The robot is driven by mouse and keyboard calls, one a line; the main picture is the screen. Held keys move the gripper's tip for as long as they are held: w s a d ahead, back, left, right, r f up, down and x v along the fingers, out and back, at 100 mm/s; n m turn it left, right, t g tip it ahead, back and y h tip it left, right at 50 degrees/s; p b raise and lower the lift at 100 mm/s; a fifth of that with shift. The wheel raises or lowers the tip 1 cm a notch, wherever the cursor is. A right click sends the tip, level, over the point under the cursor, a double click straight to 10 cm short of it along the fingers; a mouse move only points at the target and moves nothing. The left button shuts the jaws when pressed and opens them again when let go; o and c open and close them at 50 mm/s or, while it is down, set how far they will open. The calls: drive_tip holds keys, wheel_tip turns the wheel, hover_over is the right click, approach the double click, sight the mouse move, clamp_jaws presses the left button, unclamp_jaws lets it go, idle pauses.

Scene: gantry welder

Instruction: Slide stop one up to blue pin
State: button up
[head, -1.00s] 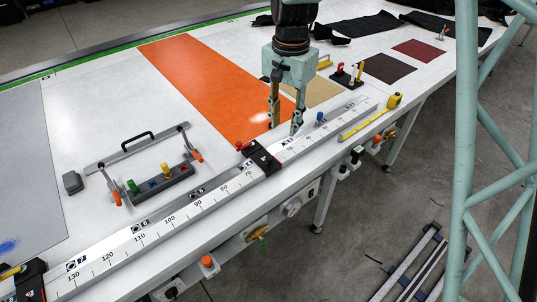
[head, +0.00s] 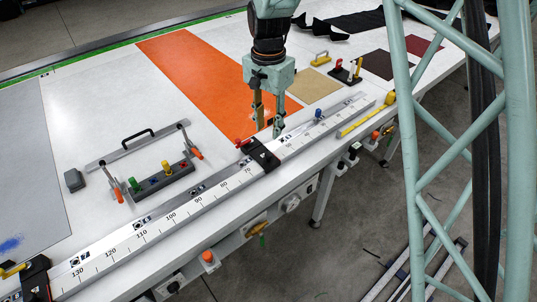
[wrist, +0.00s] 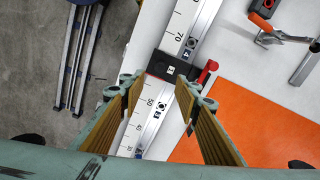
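A black stop with a red knob (head: 262,154) sits on the long ruled rail (head: 215,187), near the 60 mark. Its white label, apparently a 1, shows on the stop in the wrist view (wrist: 176,67). A blue pin (head: 318,113) stands on the rail farther right, toward the low numbers; I cannot make it out in the wrist view. My gripper (head: 267,126) is open and empty, pointing down above the rail beside the stop. In the wrist view its fingers (wrist: 162,90) spread either side of the rail, with the stop just beyond the tips.
Another black stop with a yellow handle (head: 33,275) is at the rail's lower left end. A grey block with coloured pegs (head: 163,182) and a handled clamp bar (head: 135,147) lie behind the rail. A yellow tool (head: 366,118) lies along the right front edge.

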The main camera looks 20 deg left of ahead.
sight(269, 154)
drive_tip(key=shift+f, duration=6.8)
drive_tip(key=shift+c, duration=0.7)
clamp_jaws()
